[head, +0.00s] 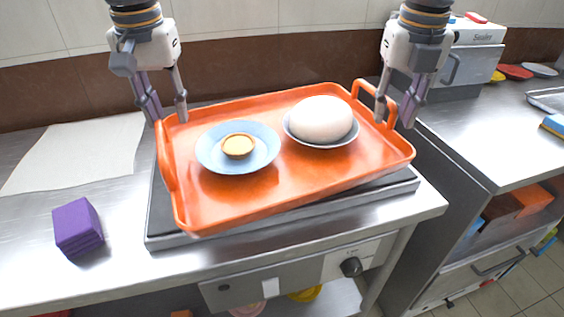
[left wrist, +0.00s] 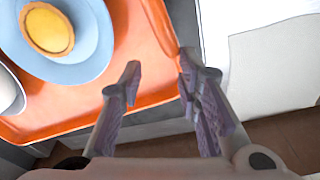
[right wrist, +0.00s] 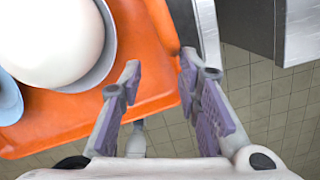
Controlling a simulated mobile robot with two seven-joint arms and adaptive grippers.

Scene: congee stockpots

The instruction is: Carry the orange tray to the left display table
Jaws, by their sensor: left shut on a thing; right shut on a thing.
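The orange tray (head: 290,187) is in the middle of the head view, over a dark flat slab on the steel counter. I cannot tell whether it touches the slab. It carries a blue plate (head: 209,157) with a small tart (head: 238,146) and a grey bowl (head: 340,143) with a large white bun (head: 320,119). My left gripper (head: 167,118) is shut on the tray's left handle side, and my right gripper (head: 394,120) on its right handle. In the left wrist view (left wrist: 158,78) and right wrist view (right wrist: 160,75) the fingers straddle the tray's edge.
A purple block (head: 77,228) and a white sheet (head: 75,155) lie on the counter (head: 125,215) to the left. A second steel counter (head: 480,135) stands at the right, across a gap, with a white appliance (head: 470,55) and red plates (head: 515,72). A wall is behind.

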